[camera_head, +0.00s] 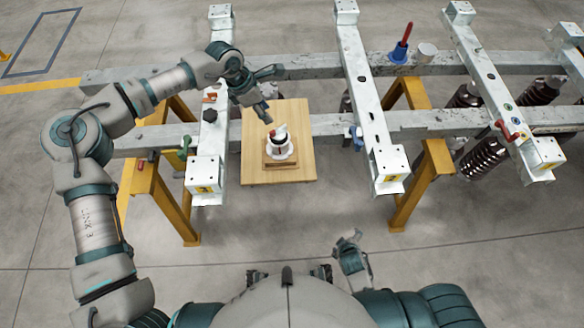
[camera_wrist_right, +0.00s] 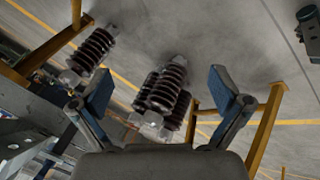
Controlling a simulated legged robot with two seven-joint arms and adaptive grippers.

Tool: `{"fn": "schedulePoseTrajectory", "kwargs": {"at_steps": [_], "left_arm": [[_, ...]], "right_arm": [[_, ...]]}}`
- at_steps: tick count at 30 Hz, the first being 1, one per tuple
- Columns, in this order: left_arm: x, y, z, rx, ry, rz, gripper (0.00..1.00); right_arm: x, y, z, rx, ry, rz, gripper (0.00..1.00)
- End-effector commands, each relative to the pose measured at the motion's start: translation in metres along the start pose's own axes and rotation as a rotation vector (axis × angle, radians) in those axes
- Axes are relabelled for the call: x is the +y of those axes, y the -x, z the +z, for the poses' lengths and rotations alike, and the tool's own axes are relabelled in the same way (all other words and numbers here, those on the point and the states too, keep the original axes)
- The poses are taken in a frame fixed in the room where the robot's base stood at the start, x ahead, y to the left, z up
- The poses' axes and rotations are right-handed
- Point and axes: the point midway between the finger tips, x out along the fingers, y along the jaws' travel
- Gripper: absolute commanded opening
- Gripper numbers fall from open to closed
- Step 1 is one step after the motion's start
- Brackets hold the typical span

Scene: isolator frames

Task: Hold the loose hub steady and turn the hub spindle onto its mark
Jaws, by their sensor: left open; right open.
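The hub (camera_head: 279,153) is a small white piece with a dark band, standing on a wooden block (camera_head: 281,164) on a light wooden board (camera_head: 303,172). The mark is too small to make out.
Grey steel beams (camera_head: 360,85) cross on yellow trestles (camera_head: 422,185) around the board. Ribbed brown insulators (camera_head: 484,158) are at right. The floor in front is clear.

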Motion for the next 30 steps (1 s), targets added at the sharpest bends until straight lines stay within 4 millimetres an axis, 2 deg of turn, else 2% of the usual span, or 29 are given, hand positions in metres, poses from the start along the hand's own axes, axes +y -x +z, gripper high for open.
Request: {"fn": "schedulePoseTrajectory", "kwargs": {"at_steps": [1, 3, 7, 9, 12, 15, 18, 22, 26, 30], "left_arm": [[0.001, 0.000, -0.001, -0.002, 0.002, -0.001, 0.42], [0.001, 0.000, -0.001, -0.002, 0.002, -0.001, 0.42], [0.001, 0.000, -0.002, -0.004, 0.003, -0.002, 0.42], [0.000, 0.000, -0.002, -0.005, 0.003, -0.002, 0.42], [0.000, 0.000, -0.001, -0.004, 0.003, -0.001, 0.42], [0.000, 0.000, -0.001, -0.004, 0.003, -0.002, 0.42], [0.000, 0.000, 0.000, -0.003, 0.003, -0.002, 0.42], [0.000, -0.001, 0.001, -0.002, 0.003, -0.001, 0.42], [0.000, 0.000, 0.001, -0.003, 0.003, -0.002, 0.42], [0.000, 0.000, -0.001, -0.004, 0.003, -0.002, 0.42]], "right_arm": [[0.015, 0.003, -0.024, 0.058, 0.171, 0.099, 1.00], [0.037, 0.013, -0.058, 0.122, 0.456, 0.264, 1.00], [0.060, 0.045, -0.127, 0.175, 0.996, 0.592, 1.00], [0.063, 0.067, -0.161, 0.166, 1.272, 0.770, 1.00], [0.058, 0.096, -0.203, 0.122, 1.614, 1.007, 1.00], [0.047, 0.118, -0.232, 0.058, 1.873, 1.199, 1.00], [0.037, 0.133, -0.250, -0.001, 2.042, 1.331, 1.00], [0.031, 0.141, -0.262, -0.046, 2.144, 1.418, 1.00], [0.033, 0.138, -0.275, -0.057, 2.160, 1.439, 1.00], [0.042, 0.126, -0.297, -0.058, 2.159, 1.435, 1.00]]}}
